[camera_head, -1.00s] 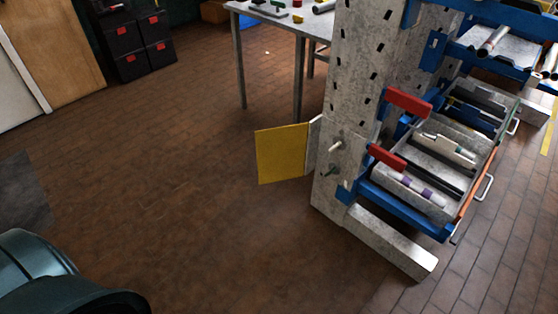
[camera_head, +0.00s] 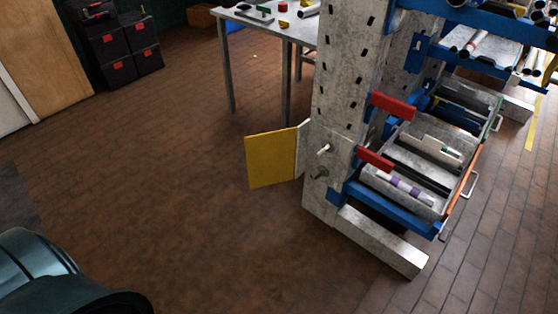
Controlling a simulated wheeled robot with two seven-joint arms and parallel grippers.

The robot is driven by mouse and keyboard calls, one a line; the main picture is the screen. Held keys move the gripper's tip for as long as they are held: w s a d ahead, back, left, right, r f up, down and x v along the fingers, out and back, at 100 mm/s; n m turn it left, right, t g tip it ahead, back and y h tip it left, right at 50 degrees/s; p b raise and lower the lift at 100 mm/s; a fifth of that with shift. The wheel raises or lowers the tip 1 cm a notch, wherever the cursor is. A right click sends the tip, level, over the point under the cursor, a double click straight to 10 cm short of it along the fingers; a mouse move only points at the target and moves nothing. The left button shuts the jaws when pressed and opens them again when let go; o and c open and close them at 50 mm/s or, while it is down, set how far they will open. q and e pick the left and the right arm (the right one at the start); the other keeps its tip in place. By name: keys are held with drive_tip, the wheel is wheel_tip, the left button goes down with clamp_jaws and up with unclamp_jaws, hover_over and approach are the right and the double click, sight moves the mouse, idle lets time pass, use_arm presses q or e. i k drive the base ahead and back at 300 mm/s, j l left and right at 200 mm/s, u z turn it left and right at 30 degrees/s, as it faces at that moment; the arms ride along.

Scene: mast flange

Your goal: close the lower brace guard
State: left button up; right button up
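The yellow guard panel (camera_head: 270,160) stands out to the left from the lower part of the grey upright (camera_head: 345,75). It looks swung open, joined to the upright by a pale strip (camera_head: 302,148) at its right edge. Two small pegs, one pale (camera_head: 323,150) and one dark green (camera_head: 319,174), stick out of the upright's face just right of the panel. Part of my arm shows at the bottom left, far from the panel. Neither gripper is in view.
A rack with blue rails and grey trays (camera_head: 430,155) stands right of the upright, with red blocks (camera_head: 392,104) at its front. A grey foot beam (camera_head: 382,240) reaches along the floor. A worktable (camera_head: 262,27) is behind. The brown floor (camera_head: 150,180) left of the panel is clear.

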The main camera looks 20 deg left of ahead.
sight(270, 156)
drive_tip(key=j+z, duration=0.2)
drive_tip(key=z, duration=0.3)
drive_tip(key=i+j+z, duration=0.1)
drive_tip(key=z, duration=0.4)
drive_tip(key=j+z, duration=0.2)
drive_tip(key=j, duration=0.25)
drive_tip(key=k+j+z, duration=0.2)
drive_tip(key=j, duration=0.3)
drive_tip(key=j+z, duration=0.2)
drive_tip(key=j, duration=0.25)
drive_tip(key=k+j+z, duration=0.2)
drive_tip(key=j, duration=0.25)
drive_tip(key=k+j, duration=0.1)
drive_tip(key=j, duration=0.3)
drive_tip(key=k+j, duration=0.1)
drive_tip(key=j, duration=0.3)
drive_tip(key=k+j+z, duration=0.1)
drive_tip(key=j, duration=0.35)
drive_tip(key=k+j, duration=0.15)
drive_tip(key=j, duration=0.25)
drive_tip(key=k+j, duration=0.1)
drive_tip(key=j, duration=0.3)
drive_tip(key=k+j+z, duration=0.1)
drive_tip(key=j, duration=0.3)
drive_tip(key=k+j, duration=0.15)
drive_tip(key=j, duration=0.25)
drive_tip(key=k+j, duration=0.15)
drive_tip(key=j, duration=0.25)
drive_tip(key=z, duration=0.05)
